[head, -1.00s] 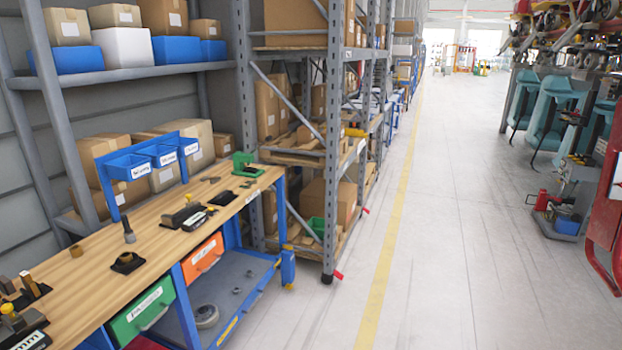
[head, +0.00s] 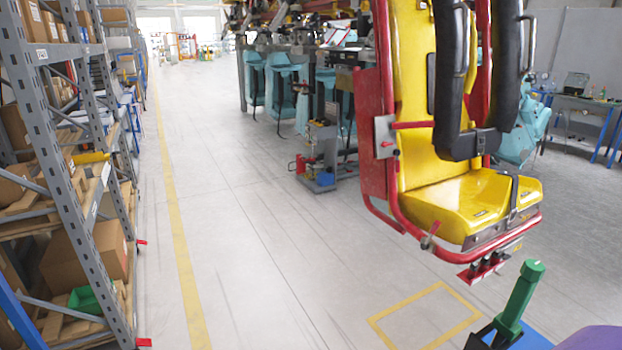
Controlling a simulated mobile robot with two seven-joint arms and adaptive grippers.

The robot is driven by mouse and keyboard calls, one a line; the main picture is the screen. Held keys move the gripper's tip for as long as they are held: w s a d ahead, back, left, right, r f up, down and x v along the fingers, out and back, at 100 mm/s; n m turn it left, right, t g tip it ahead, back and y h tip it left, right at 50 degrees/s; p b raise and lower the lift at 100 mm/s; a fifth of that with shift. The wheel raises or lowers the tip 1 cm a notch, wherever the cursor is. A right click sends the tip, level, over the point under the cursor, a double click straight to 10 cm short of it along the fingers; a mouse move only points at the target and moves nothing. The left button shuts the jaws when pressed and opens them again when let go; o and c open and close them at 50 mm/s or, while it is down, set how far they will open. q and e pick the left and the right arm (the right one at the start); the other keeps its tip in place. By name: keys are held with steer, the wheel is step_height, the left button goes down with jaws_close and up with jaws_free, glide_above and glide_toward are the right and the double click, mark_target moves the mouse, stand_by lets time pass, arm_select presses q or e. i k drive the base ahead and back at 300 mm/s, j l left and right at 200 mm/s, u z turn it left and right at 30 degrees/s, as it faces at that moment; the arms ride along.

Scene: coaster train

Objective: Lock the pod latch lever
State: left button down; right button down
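The pod is a yellow seat (head: 455,205) in a red tube frame, at the right of the head view, with black padded restraints (head: 457,90). A green upright handle (head: 522,295) stands at the lower right, leaning right. I cannot tell which of these is the latch lever or whether it is locked. Neither gripper is in view.
A yellow square (head: 400,311) is marked on the floor in front of the pod. A grey rack (head: 55,110) with boxes stands at the left. The pale floor between rack and pod is clear. A small tool cart (head: 320,170) and teal seats (head: 283,82) stand behind.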

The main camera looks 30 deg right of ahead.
mark_target(424, 246)
steer(key=i+l+z, duration=0.1)
steer(key=z, duration=0.3)
steer(key=i+z, duration=0.2)
steer(key=z, duration=0.2)
steer(key=i+z, duration=0.2)
steer(key=z, duration=0.2)
steer(key=i+j+z, duration=0.1)
steer(key=z, duration=0.35)
steer(key=i+z, duration=0.3)
steer(key=i+j+z, duration=0.1)
steer(key=z, duration=0.25)
steer(key=i, duration=0.1)
